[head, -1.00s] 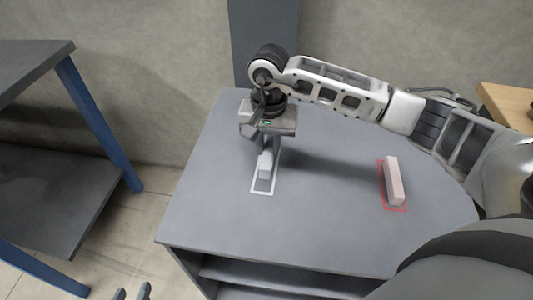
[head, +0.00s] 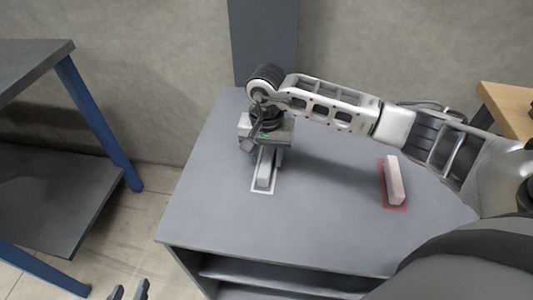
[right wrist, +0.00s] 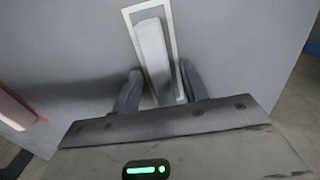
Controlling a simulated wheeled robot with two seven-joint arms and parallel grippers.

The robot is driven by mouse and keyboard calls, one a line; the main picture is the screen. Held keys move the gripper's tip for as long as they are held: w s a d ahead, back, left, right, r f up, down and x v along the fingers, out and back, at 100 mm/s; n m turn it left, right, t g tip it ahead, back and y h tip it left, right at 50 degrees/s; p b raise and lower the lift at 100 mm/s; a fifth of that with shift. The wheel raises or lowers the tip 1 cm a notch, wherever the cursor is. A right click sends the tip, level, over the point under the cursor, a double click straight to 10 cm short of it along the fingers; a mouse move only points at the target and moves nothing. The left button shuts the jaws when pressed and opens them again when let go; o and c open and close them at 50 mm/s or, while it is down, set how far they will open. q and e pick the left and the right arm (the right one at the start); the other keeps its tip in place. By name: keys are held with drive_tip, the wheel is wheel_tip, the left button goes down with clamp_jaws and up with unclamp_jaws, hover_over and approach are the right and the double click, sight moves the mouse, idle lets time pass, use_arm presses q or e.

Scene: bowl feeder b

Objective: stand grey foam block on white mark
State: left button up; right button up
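The light grey foam block (head: 264,170) rests long side down inside the white outline mark (head: 262,192) on the grey table. In the right wrist view, the block (right wrist: 152,50) lies within the white outline (right wrist: 173,30), its near end between my fingers. My right gripper (head: 266,155) is low over the far part of the block, partly hidden by its own body. In the right wrist view the gripper (right wrist: 161,83) is open, with a finger on each side and a gap at the right finger. My left gripper (head: 130,290) is open and empty at the bottom left, off the table.
The table's front centre (head: 300,225) is clear. A shelf with blue posts (head: 95,125) stands at the left, and a wooden top (head: 510,108) shows at the right.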

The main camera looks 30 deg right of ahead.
sight(267, 159)
drive_tip(key=shift+r, duration=0.1)
drive_tip(key=shift+r+p, duration=0.25)
drive_tip(key=shift+p, duration=0.1)
wheel_tip(267, 159, up, 12)
drive_tip(key=shift+f, duration=0.15)
idle(0.4)
